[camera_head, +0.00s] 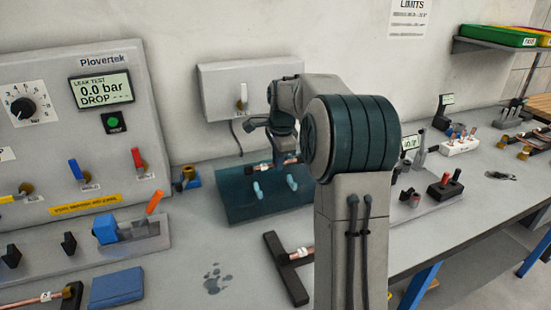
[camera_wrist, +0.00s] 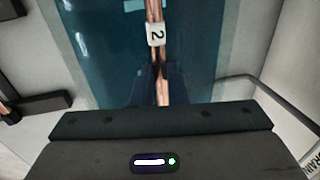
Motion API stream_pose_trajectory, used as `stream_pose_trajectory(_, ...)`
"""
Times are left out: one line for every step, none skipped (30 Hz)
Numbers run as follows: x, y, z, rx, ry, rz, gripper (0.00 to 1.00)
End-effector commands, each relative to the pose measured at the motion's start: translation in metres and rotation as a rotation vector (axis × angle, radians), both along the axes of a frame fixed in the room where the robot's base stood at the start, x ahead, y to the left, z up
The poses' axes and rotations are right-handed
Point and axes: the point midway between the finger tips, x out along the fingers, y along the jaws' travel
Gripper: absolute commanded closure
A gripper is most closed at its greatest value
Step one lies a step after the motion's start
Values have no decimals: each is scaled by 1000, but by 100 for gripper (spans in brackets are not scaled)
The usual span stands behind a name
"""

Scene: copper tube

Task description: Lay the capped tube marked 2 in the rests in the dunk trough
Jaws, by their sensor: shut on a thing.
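The copper tube marked 2 (camera_wrist: 157,34) runs up the middle of the wrist view, with its white label facing me. My gripper (camera_wrist: 160,70) is shut on the tube just below that label. The blue dunk trough (camera_head: 236,212) stands at the back of the bench in the head view, and it also fills the middle of the wrist view (camera_wrist: 105,60). Its light-blue rests (camera_head: 258,190) (camera_head: 292,182) stick up inside. The tube is above the trough, near the rests; the exact gap is unclear. My arm hides part of the trough, and the tube's ends are not clear.
A black stand (camera_head: 285,268) holding another labelled tube is in front of the trough. The leak test panel (camera_head: 65,130), with its valves, is at left. A blue block (camera_head: 117,287) lies at front left. A grey wall box (camera_head: 222,88) is behind the trough.

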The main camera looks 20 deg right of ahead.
Motion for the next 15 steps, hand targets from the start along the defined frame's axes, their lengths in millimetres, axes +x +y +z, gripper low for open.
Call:
stream_pose_trajectory(0,0,0,0,0,-1,100)
stream_pose_trajectory(0,0,0,0,0,-1,100)
stream_pose_trajectory(0,0,1,0,0,0,100)
stream_pose_trajectory(0,0,1,0,0,0,100)
stream_pose_trajectory(0,0,1,0,0,0,100)
stream_pose_trajectory(0,1,1,0,0,1,100)
stream_pose_trajectory(0,1,2,0,-1,1,100)
stream_pose_trajectory(0,2,2,1,-1,1,100)
stream_pose_trajectory(0,2,-1,1,-1,1,100)
stream_pose_trajectory(0,2,-4,1,-1,1,100)
stream_pose_trajectory(0,2,-5,1,-1,2,100)
stream_pose_trajectory(0,2,-8,1,0,2,100)
stream_pose_trajectory(0,2,-10,1,0,2,100)
stream_pose_trajectory(0,2,-13,1,0,3,100)
stream_pose_trajectory(0,3,-16,1,0,3,100)
